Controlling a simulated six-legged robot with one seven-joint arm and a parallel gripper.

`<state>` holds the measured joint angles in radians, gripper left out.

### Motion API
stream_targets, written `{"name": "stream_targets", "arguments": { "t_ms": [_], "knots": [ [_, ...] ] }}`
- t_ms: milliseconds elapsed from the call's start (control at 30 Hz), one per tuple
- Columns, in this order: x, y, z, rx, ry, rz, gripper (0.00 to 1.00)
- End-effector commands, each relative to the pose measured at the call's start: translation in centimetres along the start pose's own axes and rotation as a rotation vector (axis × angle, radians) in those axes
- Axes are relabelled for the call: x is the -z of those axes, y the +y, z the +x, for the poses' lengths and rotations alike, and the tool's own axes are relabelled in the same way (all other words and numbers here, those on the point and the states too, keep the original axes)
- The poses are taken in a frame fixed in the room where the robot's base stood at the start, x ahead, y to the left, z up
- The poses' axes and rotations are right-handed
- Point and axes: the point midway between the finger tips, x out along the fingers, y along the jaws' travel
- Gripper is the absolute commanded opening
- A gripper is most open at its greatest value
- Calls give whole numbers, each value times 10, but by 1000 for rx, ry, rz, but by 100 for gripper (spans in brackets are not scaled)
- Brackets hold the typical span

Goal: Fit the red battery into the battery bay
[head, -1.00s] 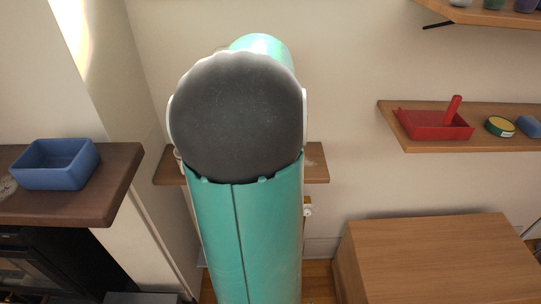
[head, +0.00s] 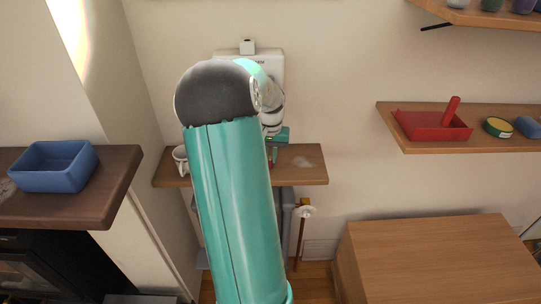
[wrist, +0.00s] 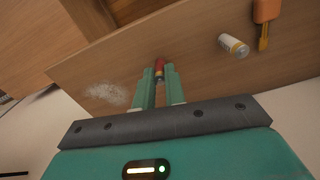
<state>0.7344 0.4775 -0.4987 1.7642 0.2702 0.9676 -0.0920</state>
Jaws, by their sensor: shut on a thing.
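The red battery (wrist: 159,65) shows as a small red end between my gripper's fingertips in the wrist view. My gripper (wrist: 159,75) is shut on it, over the wooden wall shelf (wrist: 205,75). In the head view my gripper (head: 273,154) is small and low over the same shelf (head: 308,177), and the battery cannot be made out there. A white wall unit (head: 270,62) with partly hidden lettering hangs behind my arm. No open battery bay can be made out on it.
A blue bin (head: 54,167) and red tray (head: 430,126) sit on other shelves. A wooden cabinet (head: 440,255) stands right.

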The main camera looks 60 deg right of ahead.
Motion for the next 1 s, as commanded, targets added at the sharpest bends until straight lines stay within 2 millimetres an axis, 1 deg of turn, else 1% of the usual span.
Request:
{"name": "stream_targets", "arguments": {
  "t_ms": [167,300,333,367,400,433,667,767,867,967,1000],
  "knots": [
    [0,0,0,0,0,0,0],
    [0,0,3,0,-1,0,0],
    [0,0,2,0,0,-1,18],
    [0,0,2,0,0,-1,24],
    [0,0,2,0,0,-1,32],
    [0,0,2,0,0,-1,34],
    [0,0,2,0,0,-1,34],
    [0,0,-1,0,1,-1,34],
    [0,0,-10,1,1,-1,34],
    [0,0,-27,1,3,-2,34],
    [0,0,-36,1,4,-2,34]
  ]
}}
